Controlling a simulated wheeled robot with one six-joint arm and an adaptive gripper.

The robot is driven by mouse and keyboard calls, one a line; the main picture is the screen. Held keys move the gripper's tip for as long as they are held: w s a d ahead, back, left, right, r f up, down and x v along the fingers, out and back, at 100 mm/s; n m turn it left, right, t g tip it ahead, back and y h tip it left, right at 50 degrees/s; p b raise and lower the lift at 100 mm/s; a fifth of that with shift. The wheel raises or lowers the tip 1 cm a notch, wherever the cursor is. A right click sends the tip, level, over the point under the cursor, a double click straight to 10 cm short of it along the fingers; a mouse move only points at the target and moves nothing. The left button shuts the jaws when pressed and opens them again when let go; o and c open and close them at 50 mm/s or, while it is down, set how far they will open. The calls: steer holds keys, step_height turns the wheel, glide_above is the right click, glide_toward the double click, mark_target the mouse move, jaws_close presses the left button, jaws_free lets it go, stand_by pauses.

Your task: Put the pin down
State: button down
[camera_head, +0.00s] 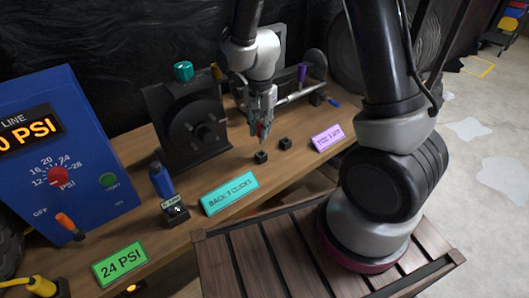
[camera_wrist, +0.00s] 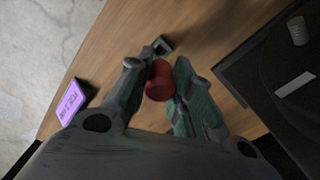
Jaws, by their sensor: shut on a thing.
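The pin, with a red round end (camera_wrist: 159,82), sits between the fingers of my gripper (camera_wrist: 155,88) in the wrist view. My gripper (camera_head: 262,122) is shut on it, above the wooden bench, in the head view; only a small red bit of the pin (camera_head: 259,130) shows there. The rest of the pin is hidden by the fingers. A small black block (camera_head: 261,157) stands on the bench just below the gripper, and a second black block (camera_head: 285,143) stands to its right. One dark block (camera_wrist: 162,46) shows past the fingertips in the wrist view, apart from the pin.
A black plate with a round dial (camera_head: 192,128) and a green knob stands left of my gripper. A purple label (camera_head: 327,138) and a teal label (camera_head: 229,193) stand along the bench edge. A blue pressure box (camera_head: 75,150) is at the left. Bare bench (camera_head: 240,168) lies around the blocks.

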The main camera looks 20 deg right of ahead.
mark_target(261, 143)
step_height(261, 143, down, 7)
stand_by(0.3)
steer(key=shift+f, duration=0.1)
steer(key=c, duration=1.3)
jaws_free()
steer(key=shift+w, duration=0.1)
